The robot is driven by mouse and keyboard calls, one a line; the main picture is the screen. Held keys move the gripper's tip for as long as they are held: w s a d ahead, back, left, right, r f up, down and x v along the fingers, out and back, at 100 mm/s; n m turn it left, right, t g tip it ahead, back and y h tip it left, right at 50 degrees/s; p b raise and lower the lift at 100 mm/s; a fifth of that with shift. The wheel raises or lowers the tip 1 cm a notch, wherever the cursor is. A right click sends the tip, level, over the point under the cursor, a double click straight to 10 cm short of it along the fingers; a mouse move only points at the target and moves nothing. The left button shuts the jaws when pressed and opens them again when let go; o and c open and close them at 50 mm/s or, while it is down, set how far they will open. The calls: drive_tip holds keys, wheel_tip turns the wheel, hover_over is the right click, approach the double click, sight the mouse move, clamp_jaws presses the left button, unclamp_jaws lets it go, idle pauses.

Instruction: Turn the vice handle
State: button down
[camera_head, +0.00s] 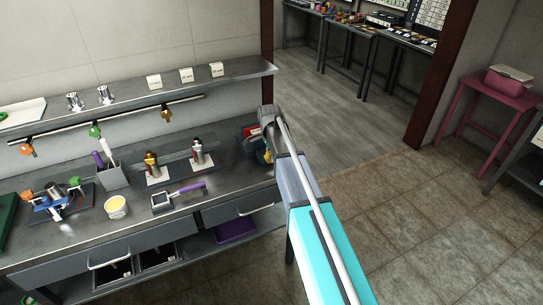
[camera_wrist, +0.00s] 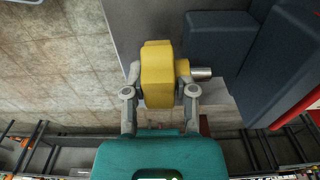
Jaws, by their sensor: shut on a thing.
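The vice handle shows in the wrist view as a yellow, faceted grip (camera_wrist: 158,68) on a short silver rod (camera_wrist: 201,73). My gripper (camera_wrist: 160,80) is shut on the yellow grip, with one finger on its left side and one on its right. The dark blue vice body (camera_wrist: 217,40) stands just right of the handle. In the head view, part of the vice (camera_head: 247,131) shows at the right end of the workbench.
The steel workbench (camera_head: 228,171) carries a yellow-white tub (camera_head: 116,207), a purple-handled device (camera_head: 179,195) and a blue clamp-like fixture (camera_head: 55,201). A wall shelf (camera_head: 130,93) runs above it. The tiled floor (camera_head: 425,220) to the right is clear.

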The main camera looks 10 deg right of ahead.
drive_tip(key=h, duration=0.1)
drive_tip(key=h+b, duration=0.1)
drive_tip(key=t+h, duration=0.1)
drive_tip(key=shift+s+a+f+h+b, duration=0.15)
drive_tip(key=shift+a+f+h+b, duration=0.1)
drive_tip(key=shift+h+b, duration=0.15)
drive_tip(key=h+b, duration=0.3)
drive_tip(key=shift+f+t, duration=0.2)
drive_tip(key=shift+t, duration=0.2)
drive_tip(key=h+b, duration=0.3)
drive_tip(key=shift+t, duration=0.4)
drive_tip(key=shift+r+h+b, duration=0.1)
drive_tip(key=shift+h+b, duration=0.5)
drive_tip(key=shift+b, duration=0.3)
drive_tip(key=shift+r, duration=0.1)
drive_tip(key=shift+c, duration=2.1)
unclamp_jaws()
